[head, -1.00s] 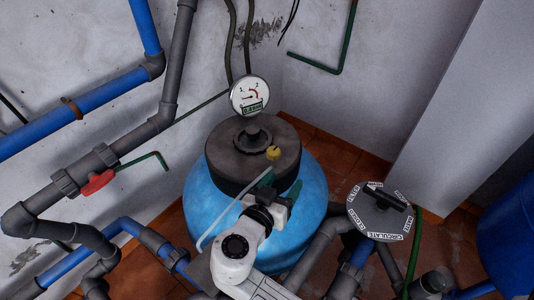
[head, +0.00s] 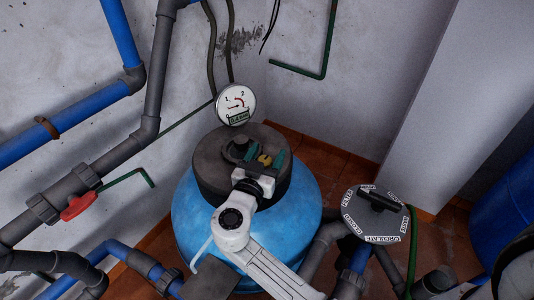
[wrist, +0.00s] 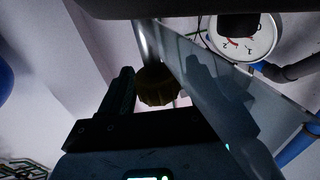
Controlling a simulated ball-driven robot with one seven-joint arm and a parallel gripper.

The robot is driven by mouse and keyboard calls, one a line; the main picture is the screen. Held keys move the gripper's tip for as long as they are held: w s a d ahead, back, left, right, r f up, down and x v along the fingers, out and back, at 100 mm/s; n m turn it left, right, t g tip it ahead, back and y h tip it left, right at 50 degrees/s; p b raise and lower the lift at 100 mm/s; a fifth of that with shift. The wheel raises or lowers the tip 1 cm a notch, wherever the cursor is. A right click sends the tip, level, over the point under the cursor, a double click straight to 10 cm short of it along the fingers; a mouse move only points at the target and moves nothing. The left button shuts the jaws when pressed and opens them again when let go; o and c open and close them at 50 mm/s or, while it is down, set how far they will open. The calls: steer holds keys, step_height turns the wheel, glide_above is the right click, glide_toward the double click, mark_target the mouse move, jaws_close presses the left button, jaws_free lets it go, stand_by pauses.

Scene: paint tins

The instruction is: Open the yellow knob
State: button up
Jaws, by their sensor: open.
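The small yellow knob (head: 264,160) sits on the dark lid (head: 214,168) of the blue tank (head: 190,213). My gripper (head: 264,158) is open at the lid, with its green-tipped fingers to either side of the knob. In the wrist view the knob (wrist: 157,87) looks dark olive and shows between the fingers. Whether either finger touches it, I cannot tell. Part of the knob is hidden behind my gripper.
A pressure gauge (head: 236,103) stands behind the lid. A grey valve with a black handle (head: 376,217) is at the right, and a red-handled valve (head: 78,206) at the left. Pipes surround the tank.

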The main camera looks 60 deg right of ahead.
steer(key=shift+d, duration=0.25)
steer(key=c, duration=1)
steer(key=shift+o, duration=0.2)
